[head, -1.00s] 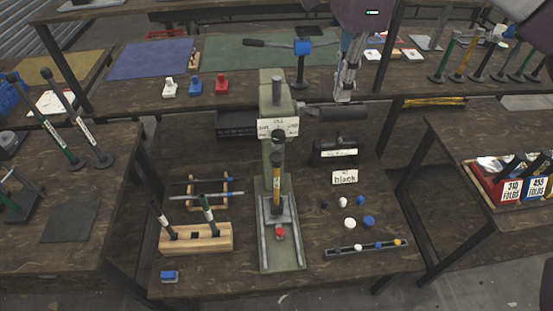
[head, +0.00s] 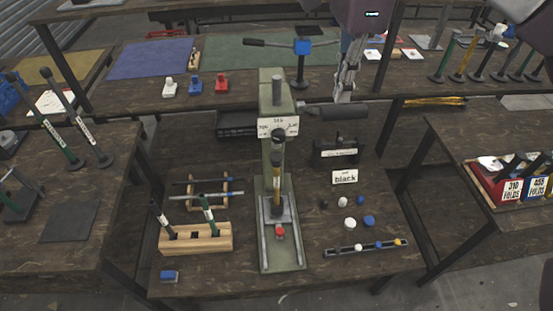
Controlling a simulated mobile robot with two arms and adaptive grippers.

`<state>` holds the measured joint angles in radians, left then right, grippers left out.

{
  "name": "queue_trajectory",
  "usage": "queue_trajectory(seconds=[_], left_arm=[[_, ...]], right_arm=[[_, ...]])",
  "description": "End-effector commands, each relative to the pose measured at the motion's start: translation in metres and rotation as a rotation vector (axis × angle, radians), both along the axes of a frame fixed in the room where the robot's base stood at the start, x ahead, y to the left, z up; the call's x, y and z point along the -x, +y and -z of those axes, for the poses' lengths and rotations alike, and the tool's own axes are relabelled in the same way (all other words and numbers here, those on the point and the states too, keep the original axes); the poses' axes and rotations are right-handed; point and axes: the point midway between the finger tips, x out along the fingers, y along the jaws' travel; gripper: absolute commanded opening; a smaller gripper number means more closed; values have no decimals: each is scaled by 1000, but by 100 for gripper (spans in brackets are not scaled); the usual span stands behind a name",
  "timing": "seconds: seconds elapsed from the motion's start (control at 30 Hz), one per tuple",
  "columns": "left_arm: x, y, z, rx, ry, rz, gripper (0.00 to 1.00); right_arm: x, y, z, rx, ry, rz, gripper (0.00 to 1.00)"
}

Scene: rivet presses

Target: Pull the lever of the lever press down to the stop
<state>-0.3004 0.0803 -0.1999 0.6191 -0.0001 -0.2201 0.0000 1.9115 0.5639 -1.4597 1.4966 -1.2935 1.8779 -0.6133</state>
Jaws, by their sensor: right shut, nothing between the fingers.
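The lever press (head: 277,150) is a tall pale green column with a long base, standing at the middle of the front table. Its lever (head: 345,113) sticks out to the right from near the column top, about level, with a thick dark grip. My right gripper (head: 343,97) comes down from above, its fingers together and empty, at the top edge of the grip. I cannot tell whether they touch it. A tool with a black and yellow shaft stands in line with the press, above a red piece (head: 280,231) on the base. My left gripper is not in view.
A wooden block (head: 196,240) with upright tools stands left of the press. A shelf table stands behind.

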Motion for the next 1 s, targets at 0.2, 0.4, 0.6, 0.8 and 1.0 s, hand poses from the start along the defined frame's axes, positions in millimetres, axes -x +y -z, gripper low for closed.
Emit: queue_trajectory(seconds=[0.2, 0.4, 0.6, 0.8, 1.0], left_arm=[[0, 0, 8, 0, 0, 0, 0], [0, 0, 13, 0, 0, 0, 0], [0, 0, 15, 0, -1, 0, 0], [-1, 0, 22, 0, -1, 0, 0], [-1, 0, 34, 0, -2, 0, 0]], right_arm=[[0, 0, 11, -1, 1, 0, 0], [0, 0, 19, -1, 0, 0, 0], [0, 0, 22, 0, -1, 1, 0], [3, 0, 30, 0, 0, 1, 0], [9, -1, 41, 0, 0, 0, 0]])
